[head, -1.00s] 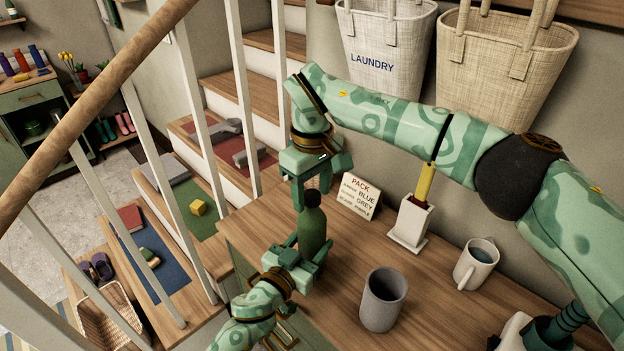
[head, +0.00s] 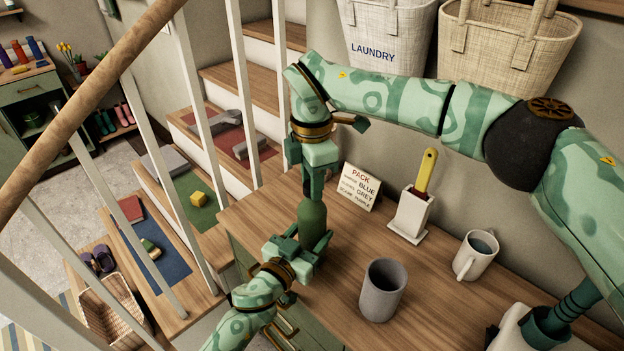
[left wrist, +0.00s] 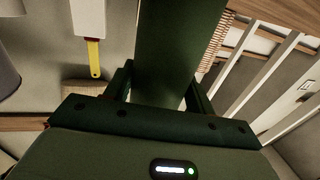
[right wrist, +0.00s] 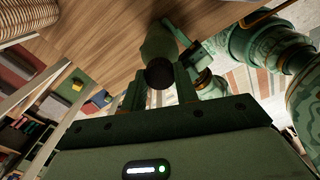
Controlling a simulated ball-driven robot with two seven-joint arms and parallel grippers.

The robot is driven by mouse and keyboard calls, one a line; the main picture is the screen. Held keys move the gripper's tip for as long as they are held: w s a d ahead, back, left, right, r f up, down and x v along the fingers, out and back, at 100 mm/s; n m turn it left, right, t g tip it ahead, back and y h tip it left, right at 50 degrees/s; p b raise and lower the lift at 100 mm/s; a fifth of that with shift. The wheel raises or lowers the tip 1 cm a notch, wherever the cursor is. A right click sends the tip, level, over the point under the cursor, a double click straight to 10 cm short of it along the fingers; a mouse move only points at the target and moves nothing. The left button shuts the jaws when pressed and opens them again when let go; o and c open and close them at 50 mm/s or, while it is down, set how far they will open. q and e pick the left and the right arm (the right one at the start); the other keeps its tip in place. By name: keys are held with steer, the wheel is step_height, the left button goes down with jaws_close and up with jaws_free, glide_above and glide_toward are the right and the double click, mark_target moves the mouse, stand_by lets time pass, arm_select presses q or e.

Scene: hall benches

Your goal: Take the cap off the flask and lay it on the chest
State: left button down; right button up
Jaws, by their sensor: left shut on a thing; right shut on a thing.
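The green flask (head: 312,222) stands upright on the wooden top of the chest (head: 345,262), near its left edge. My left gripper (head: 310,250), low at the flask's side, is shut around its body; the flask fills the middle of the left wrist view (left wrist: 180,50). My right gripper (head: 312,186) points down from above and is shut on the cap at the flask's top. The dark cap (right wrist: 158,75) shows between the fingers in the right wrist view; the head view mostly hides it. I cannot tell whether cap and flask are apart.
A grey cup (head: 382,290) and a white mug (head: 476,255) stand to the right on the chest. Behind are a lettered sign (head: 357,187) and a white holder (head: 410,218) with a yellow-handled tool (head: 427,170). Stair railings run along the left. Bare wood lies between sign and cup.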

steer(key=n, duration=0.6)
steer(key=shift+w+n, duration=0.1)
steer(key=shift+n, duration=0.3)
steer(key=n, duration=0.9)
steer(key=shift+r, duration=0.1)
steer(key=n, duration=0.3)
steer(key=shift+n, duration=0.3)
steer(key=n, duration=2.1)
steer(key=shift+r, duration=0.1)
